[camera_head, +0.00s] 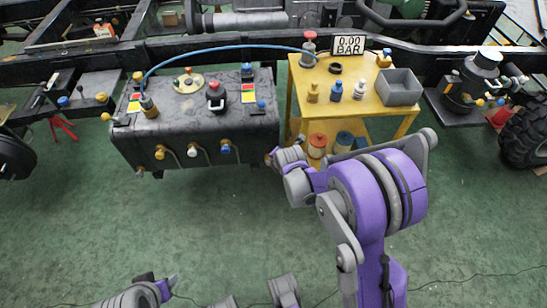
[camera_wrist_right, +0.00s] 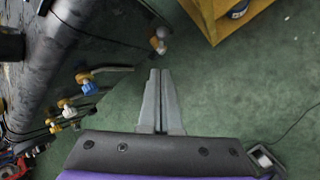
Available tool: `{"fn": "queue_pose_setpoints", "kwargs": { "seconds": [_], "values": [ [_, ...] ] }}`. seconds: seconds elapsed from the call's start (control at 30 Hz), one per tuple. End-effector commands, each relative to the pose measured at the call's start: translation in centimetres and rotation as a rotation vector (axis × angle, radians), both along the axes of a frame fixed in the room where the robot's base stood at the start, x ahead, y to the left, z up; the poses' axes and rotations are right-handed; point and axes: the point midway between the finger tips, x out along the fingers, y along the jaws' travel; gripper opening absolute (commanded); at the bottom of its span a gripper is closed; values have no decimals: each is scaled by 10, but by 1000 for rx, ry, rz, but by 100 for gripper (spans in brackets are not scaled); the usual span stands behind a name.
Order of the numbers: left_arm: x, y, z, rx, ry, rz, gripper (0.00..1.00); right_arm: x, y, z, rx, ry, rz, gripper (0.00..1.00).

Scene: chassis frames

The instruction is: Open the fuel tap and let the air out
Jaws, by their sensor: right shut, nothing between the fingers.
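The dark fuel tank (camera_head: 195,126) has several taps along its near side. One has a yellow handle (camera_head: 160,153), one a white handle (camera_head: 193,152) and one a blue handle (camera_head: 225,148). I cannot tell which is the fuel tap. In the right wrist view, the blue tap (camera_wrist_right: 89,88) is left of the fingers and the white tap (camera_wrist_right: 69,112) is farther left. My right gripper (camera_head: 271,157) is shut and empty, just right of the tank, apart from the taps; its closed fingers (camera_wrist_right: 159,90) point over the floor. My left gripper (camera_head: 172,284) is low at the bottom left; its jaws are unclear.
A yellow table (camera_head: 292,105) stands right of the tank, with bottles, a grey bin (camera_head: 400,87) and a gauge reading 0.00 BAR (camera_head: 349,46). A blue hose (camera_head: 215,49) arches from tank to table. The green floor (camera_head: 220,230) in front is open.

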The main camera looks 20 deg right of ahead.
Motion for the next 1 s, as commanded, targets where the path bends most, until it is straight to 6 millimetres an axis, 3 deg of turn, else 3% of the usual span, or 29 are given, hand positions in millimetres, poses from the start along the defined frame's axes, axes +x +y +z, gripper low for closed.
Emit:
{"fn": "queue_pose_setpoints", "kwargs": {
  "seconds": [0.2,0.83,1.0],
  "values": [
    [-1,0,6,0,-2,0,50,-14,-4,17,-1,0,0,0],
    [-1,0,6,0,-2,0,50,-16,-4,19,3,0,-4,0],
    [-1,0,6,0,-2,0,50,-34,3,40,99,3,-129,0]
  ]
}}
